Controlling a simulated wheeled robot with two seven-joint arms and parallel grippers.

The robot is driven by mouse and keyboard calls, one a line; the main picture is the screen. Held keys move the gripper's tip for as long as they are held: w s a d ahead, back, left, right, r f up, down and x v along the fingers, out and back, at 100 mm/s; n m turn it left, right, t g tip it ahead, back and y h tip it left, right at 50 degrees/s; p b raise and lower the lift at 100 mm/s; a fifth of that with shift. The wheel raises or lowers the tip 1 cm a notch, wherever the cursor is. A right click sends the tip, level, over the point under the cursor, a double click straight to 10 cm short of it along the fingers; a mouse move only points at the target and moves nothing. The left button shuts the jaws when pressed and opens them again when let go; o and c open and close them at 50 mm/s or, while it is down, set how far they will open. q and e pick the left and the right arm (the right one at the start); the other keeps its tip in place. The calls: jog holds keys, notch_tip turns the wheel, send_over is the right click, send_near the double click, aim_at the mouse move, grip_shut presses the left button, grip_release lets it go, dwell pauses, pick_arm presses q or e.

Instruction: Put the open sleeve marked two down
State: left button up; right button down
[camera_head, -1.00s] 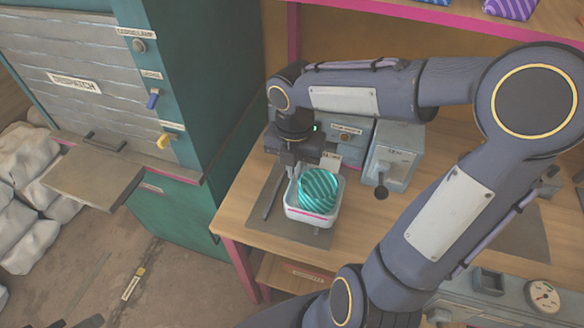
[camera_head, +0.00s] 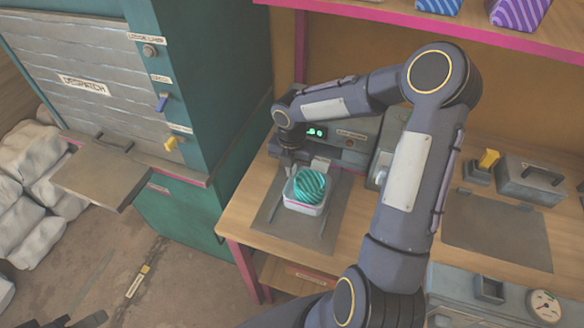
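A small white open-topped container (camera_head: 303,208) with a pink band holds a rounded teal striped bundle (camera_head: 311,186). No mark two can be read on it. It appears upright at the grey mat on the bench; I cannot tell whether it touches the mat. My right gripper (camera_head: 289,168) comes down at its back left edge and looks shut on its rim; the fingertips are small and partly hidden. A dark piece at the bottom left edge may be my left gripper (camera_head: 88,320); its state cannot be made out.
A grey machine with green lights (camera_head: 316,132) stands behind the container. A second grey mat (camera_head: 497,228), a grey box (camera_head: 529,180) and a gauge (camera_head: 545,304) lie to the right. The teal dispatch cabinet (camera_head: 200,110) has a shelf (camera_head: 100,177) at left. A pink-edged shelf (camera_head: 400,20) runs above.

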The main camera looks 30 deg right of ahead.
jog(key=shift+f, duration=0.2)
jog(key=c, duration=1.6)
grip_release()
jog(key=shift+r, duration=0.1)
jog(key=shift+c, duration=0.2)
